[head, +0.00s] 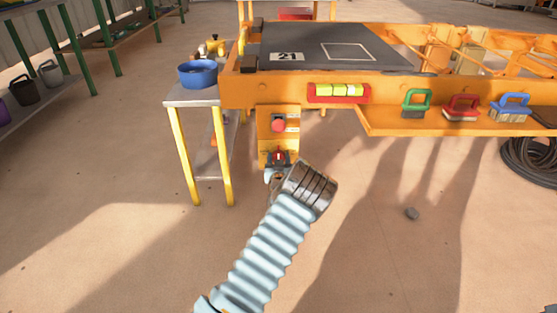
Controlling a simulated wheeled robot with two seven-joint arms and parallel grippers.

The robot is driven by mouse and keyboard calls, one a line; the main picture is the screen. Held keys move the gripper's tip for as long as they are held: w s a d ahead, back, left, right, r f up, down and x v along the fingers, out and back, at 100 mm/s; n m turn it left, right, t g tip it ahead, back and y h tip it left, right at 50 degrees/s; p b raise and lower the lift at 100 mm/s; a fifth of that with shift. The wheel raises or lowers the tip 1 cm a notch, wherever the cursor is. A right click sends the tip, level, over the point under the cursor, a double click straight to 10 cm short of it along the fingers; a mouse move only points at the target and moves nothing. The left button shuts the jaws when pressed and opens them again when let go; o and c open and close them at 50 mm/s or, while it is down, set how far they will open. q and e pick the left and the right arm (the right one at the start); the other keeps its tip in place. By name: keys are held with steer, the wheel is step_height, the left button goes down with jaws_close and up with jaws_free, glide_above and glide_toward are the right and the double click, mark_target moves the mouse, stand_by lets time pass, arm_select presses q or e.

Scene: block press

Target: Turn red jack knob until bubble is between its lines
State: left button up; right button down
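The orange press (300,88) has a spirit level (338,92) in a red frame on its front edge. The level's vial is yellow-green with dark lines; the bubble is too small to make out. Below the press, an orange post carries a red round part (278,125) on its upper panel. Lower on the post is a small red part, apparently the jack knob (279,157). My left gripper (277,168) is at this lower red part, with its fingers close around or beside it. My wrist hides part of the gripper, so its grip is unclear. My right gripper is out of view.
A small table (190,99) with yellow legs stands left of the post and holds a blue bowl (197,73). A coiled black cable (530,160) lies at the right. Much of the front floor is clear.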

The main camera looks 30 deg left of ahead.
arm_select(q)
steer(key=c, duration=0.5)
steer(key=shift+w+d+f+m+b, duration=0.15)
steer(key=shift+m+b, duration=1.15)
steer(key=shift+m, duration=1.15)
steer(key=shift+s+d+m+b, duration=0.1)
steer(key=shift+m+b, duration=1.2)
steer(key=shift+m, duration=1.15)
steer(key=o, duration=1)
